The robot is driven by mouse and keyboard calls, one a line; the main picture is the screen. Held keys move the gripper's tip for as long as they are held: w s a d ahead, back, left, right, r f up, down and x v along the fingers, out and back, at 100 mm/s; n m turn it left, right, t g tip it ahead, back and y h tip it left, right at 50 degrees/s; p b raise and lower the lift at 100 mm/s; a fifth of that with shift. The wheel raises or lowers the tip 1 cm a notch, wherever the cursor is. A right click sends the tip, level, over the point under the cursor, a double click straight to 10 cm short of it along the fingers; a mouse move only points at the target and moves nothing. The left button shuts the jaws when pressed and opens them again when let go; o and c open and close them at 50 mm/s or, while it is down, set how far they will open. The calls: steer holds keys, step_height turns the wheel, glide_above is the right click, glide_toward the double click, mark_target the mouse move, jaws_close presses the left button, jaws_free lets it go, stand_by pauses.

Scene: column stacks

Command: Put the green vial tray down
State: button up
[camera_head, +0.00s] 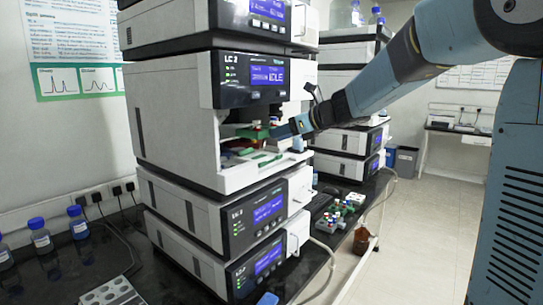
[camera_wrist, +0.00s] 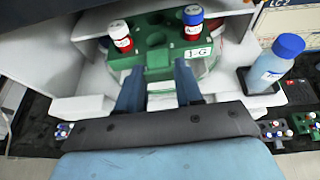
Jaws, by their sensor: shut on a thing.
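The green vial tray (camera_wrist: 157,64) is at the mouth of the white bay in the wrist view. My gripper (camera_wrist: 158,78) is shut on the tray's near part. In the head view the tray (camera_head: 252,132) sits inside the open bay of the LC 2 unit, with my gripper (camera_head: 284,131) reaching in from the right. The tray's underside is hidden, so I cannot tell whether it touches the bay floor.
The LC 2 unit (camera_head: 170,115) has a white bay floor (camera_head: 238,178) with green marks, and walls close around the tray. A blue-capped bottle (camera_wrist: 270,66) stands right of the bay. Vial racks (camera_head: 338,214) stand on the black bench. Several blue-capped bottles (camera_head: 40,238) stand at left.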

steer(key=f, duration=0.3)
steer(key=shift+s+a+f, duration=0.1)
steer(key=shift+a+f, duration=0.25)
steer(key=shift+f, duration=1.65)
steer(key=o, duration=1.1)
steer(key=shift+c, duration=0.2)
steer(key=shift+d, duration=0.1)
steer(key=v, duration=1.2)
steer(key=s+d+f+n+h, duration=0.2)
steer(key=s+d+n+h, duration=0.1)
steer(key=s+n, duration=0.5)
steer(key=s+d+f+n+g+h, duration=0.1)
steer(key=s+d+f+n+h, duration=0.2)
steer(key=s+n, duration=0.5)
steer(key=s+d+f+n+g+h, duration=0.1)
steer(key=s+d+f+n+h, duration=0.2)
steer(key=s+n, duration=0.6)
steer(key=shift+s+d+h, duration=1)
steer(key=shift+s+d, duration=0.25)
steer(key=shift+s, duration=0.2)
